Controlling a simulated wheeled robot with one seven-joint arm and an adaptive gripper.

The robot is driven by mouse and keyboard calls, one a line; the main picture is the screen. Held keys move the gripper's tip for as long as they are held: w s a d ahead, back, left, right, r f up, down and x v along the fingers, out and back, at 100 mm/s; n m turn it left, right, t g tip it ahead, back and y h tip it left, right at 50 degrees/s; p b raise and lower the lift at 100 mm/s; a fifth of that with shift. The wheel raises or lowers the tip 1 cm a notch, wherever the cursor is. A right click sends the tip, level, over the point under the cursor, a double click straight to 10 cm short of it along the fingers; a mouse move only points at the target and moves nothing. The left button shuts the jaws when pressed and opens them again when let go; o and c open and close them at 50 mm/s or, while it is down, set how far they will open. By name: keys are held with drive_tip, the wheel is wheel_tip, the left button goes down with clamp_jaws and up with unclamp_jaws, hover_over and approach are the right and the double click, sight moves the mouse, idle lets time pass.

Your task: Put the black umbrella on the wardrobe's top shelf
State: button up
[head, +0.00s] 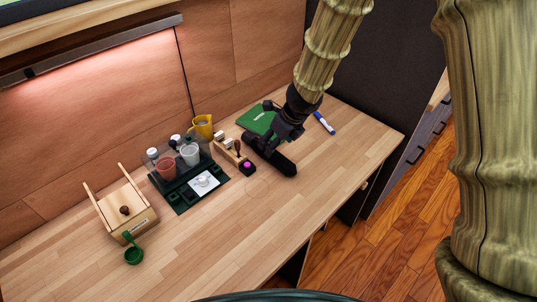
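The black umbrella (283,166) looks like a short dark folded cylinder. It lies on the wooden desk, right of the green tray of cups. My gripper (276,139) comes down from above, right at the middle of the umbrella. Its black fingers blend with the dark umbrella, so I cannot tell whether they are closed around it. No shelf of the wardrobe can be made out. A tall dark panel (392,62) stands behind the desk's right end, and I cannot tell whether it belongs to the wardrobe.
The desk (235,245) is clear at the front. A dark green tray (183,207) with cups, a wooden box (128,212), a green scoop (133,255), a yellow mug (203,127), a green book (257,118) and a blue marker (325,124) lie around. Grey drawers (428,135) stand at right.

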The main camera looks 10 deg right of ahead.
drive_tip(key=shift+b+x, duration=0.75)
drive_tip(key=shift+x, duration=3.4)
drive_tip(key=shift+w, duration=0.15)
drive_tip(key=shift+c, duration=0.5)
drive_tip(key=shift+r, duration=0.1)
drive_tip(key=c, duration=1.3)
drive_tip(key=shift+c, duration=0.2)
drive_tip(key=shift+r+p, duration=2.3)
drive_tip(key=shift+r, duration=2.65)
